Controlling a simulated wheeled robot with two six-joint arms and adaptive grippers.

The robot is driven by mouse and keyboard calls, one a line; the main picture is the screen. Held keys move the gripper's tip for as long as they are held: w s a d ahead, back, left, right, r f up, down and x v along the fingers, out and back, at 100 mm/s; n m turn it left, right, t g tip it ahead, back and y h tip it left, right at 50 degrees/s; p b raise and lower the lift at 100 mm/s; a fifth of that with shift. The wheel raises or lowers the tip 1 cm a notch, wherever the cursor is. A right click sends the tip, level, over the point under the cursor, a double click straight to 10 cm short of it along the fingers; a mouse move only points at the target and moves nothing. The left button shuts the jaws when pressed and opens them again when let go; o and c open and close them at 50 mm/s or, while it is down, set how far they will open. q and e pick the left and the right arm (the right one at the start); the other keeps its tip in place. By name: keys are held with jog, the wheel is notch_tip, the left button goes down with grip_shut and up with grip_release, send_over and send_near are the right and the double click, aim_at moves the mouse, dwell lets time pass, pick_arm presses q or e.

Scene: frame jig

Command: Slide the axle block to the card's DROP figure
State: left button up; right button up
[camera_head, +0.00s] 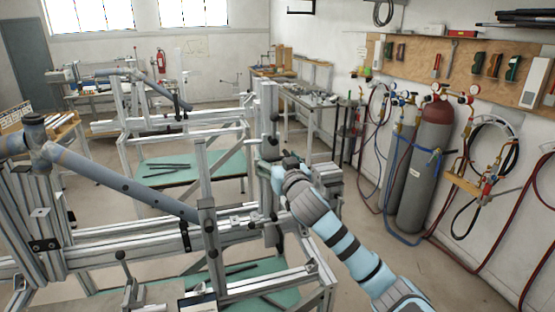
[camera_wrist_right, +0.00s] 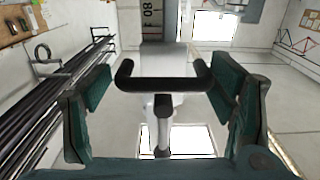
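My right gripper (camera_head: 278,167) is beside the upright post (camera_head: 268,115) of the near jig in the head view. In the right wrist view its fingers (camera_wrist_right: 162,88) are open. A black T-shaped handle (camera_wrist_right: 165,84) on a pale stem shows between them, its bar ends near the finger pads; I cannot tell whether they touch. The axle block is not clearly distinguishable, largely hidden near the gripper. I cannot read a DROP figure on any card. My left gripper is not in view.
The near jig's metal rails (camera_head: 130,245) and a grey tube (camera_head: 120,188) fill the lower left. A second jig (camera_head: 180,122) stands behind. Gas cylinders (camera_head: 432,150) and hoses line the right wall. Open floor lies between jig and cylinders.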

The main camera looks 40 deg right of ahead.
jog(key=shift+a+f, duration=0.1)
jog(key=shift+a, duration=0.1)
dwell(0.3)
jog(key=shift+s, duration=0.15)
jog(key=v, duration=1.2)
